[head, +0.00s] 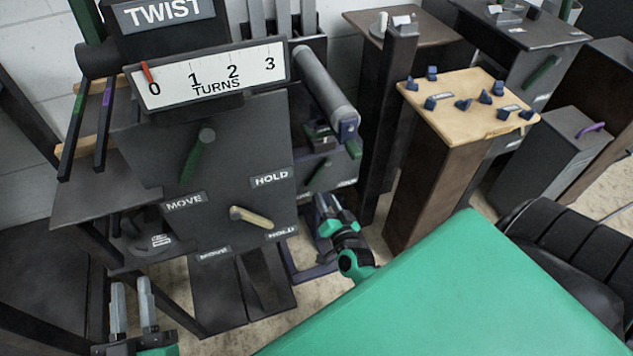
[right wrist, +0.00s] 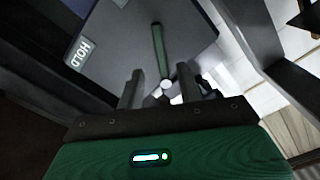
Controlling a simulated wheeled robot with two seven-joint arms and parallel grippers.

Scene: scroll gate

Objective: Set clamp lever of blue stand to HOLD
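A HOLD label (head: 346,183) is at the panel's right. My right gripper (head: 328,205) is just below this panel. My left gripper (head: 134,298) is open and empty at lower left.
The front stand (head: 240,150) has a TWIST sign, a turns scale (head: 208,76) with its red pointer at 0, a green lever (head: 197,155) and a tan lever (head: 251,217). A wooden-topped pedestal (head: 450,92) with blue pieces stands to the right.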

